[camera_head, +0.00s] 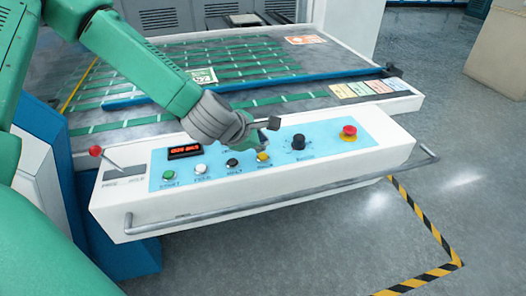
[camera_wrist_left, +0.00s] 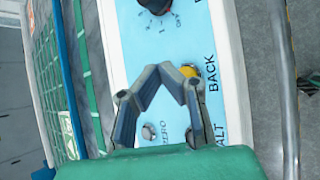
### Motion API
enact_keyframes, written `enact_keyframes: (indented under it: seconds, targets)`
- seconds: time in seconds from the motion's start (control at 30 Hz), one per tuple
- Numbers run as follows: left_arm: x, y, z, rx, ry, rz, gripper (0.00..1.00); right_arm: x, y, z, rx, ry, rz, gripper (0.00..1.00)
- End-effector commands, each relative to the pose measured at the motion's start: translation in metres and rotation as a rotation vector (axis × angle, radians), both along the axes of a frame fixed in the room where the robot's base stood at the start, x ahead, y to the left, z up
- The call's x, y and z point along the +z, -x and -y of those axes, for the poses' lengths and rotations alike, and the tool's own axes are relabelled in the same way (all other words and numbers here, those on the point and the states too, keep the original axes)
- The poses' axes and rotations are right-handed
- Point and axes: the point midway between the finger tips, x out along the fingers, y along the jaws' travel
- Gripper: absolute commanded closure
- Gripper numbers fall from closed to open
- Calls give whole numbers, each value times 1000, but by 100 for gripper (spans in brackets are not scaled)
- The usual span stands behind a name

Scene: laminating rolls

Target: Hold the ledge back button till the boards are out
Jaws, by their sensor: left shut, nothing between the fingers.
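The control panel (camera_head: 330,163) has a blue face with a row of buttons. The yellow button (camera_head: 263,157) is by the word BACK in the left wrist view (camera_wrist_left: 187,71). My left gripper (camera_head: 264,147) is shut and empty, its fingertips at the yellow button. In the left wrist view the closed tips (camera_wrist_left: 180,76) overlap the button's edge and partly hide it. I cannot tell whether they press it down. Behind the panel is a grey bed (camera_head: 330,60) with green strips in a grid. I cannot make out separate boards. My right gripper is not in view.
A black knob (camera_head: 298,142) and a red mushroom button (camera_head: 349,132) sit right of the yellow button. Black, white and green (camera_head: 168,175) buttons sit left. A metal rail (camera_head: 300,193) runs along the panel front. A blue bar (camera_head: 300,80) crosses the bed.

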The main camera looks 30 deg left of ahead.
Motion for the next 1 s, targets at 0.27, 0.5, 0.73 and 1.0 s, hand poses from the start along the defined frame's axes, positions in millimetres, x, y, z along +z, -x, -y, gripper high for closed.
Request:
enact_keyframes:
  seconds: [0.27,0.5,0.73,1.0]
  targets:
    - [33,0,0,1,1,0,100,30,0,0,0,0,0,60]
    - [35,0,0,1,1,0,100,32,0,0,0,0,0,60]
    - [35,0,0,1,1,0,100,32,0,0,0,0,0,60]
    - [35,0,0,1,1,0,100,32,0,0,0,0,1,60]
